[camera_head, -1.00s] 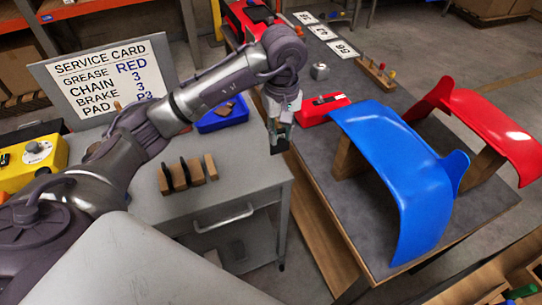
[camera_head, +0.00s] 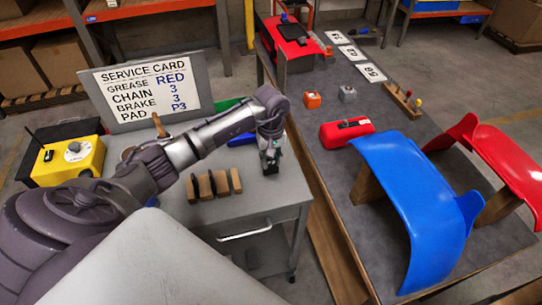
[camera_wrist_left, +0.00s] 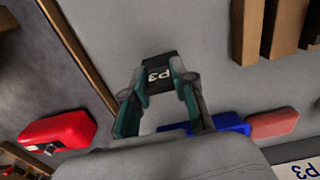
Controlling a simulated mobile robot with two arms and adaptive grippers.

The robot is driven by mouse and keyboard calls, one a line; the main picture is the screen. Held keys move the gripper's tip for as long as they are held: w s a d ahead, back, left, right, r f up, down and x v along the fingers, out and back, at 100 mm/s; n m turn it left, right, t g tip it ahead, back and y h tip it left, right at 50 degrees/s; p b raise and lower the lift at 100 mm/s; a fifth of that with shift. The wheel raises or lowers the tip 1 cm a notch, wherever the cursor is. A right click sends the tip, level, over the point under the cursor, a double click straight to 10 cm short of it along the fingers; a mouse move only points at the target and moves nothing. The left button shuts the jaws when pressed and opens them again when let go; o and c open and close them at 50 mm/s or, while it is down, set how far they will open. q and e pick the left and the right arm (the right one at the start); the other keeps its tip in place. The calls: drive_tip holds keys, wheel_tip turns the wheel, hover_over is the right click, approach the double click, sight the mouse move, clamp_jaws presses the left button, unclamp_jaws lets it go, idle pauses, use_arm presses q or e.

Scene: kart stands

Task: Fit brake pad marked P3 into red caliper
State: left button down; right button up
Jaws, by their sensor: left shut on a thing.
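My left gripper (camera_head: 270,166) is shut on a dark brake pad (camera_wrist_left: 160,73). White P3 lettering shows on the pad, upside down, in the left wrist view. The fingers (camera_wrist_left: 157,88) hold the pad by its near part. In the head view the gripper is above the right part of the grey cart. The red caliper (camera_head: 345,131) appears to be the red block lying on the dark bench, right of the gripper and apart from it. It also shows at the left of the left wrist view (camera_wrist_left: 57,130). My right gripper is not in view.
A wooden rack with several pads (camera_head: 213,185) stands on the cart (camera_head: 270,195). The service card (camera_head: 146,90) reads RED, 3, 3, P3. A blue fairing (camera_head: 420,205) and a red one (camera_head: 505,160) stand on the bench (camera_head: 330,170).

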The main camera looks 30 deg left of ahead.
use_arm(q)
drive_tip(key=shift+f, duration=0.1)
drive_tip(key=shift+f, duration=0.1)
drive_tip(key=c, duration=0.9)
unclamp_jaws()
drive_tip(key=shift+c, duration=0.2)
